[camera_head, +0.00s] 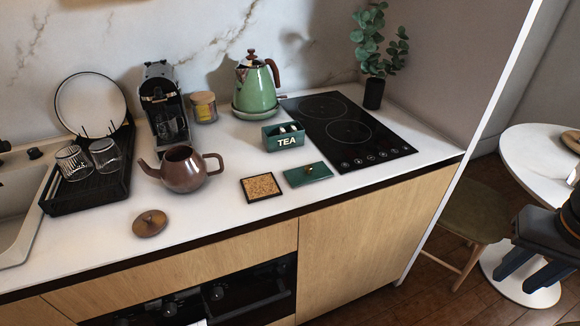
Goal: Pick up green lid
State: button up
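The green lid (308,174) lies flat on the white countertop, in front of the green tea box. It is a dark green rectangle with a small brass-coloured knob on top. The green tea box (284,137), marked "TEA", stands open just behind it, with some contents showing. My gripper (522,278) is at the lower right edge of the view, over the floor side and far from the lid. Its two dark fingers point down and left and stand apart, with nothing between them.
Left of the lid lie a cork coaster (261,187) and a brown teapot (184,170) without its lid (150,223). Behind are a black cooktop (345,130) and a green kettle (256,90). A round white table (530,160) and a chair (465,210) stand right.

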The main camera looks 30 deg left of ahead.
aim_at(311, 173)
jog(key=u, duration=0.9)
jog(key=i, duration=0.8)
jog(key=u, duration=0.85)
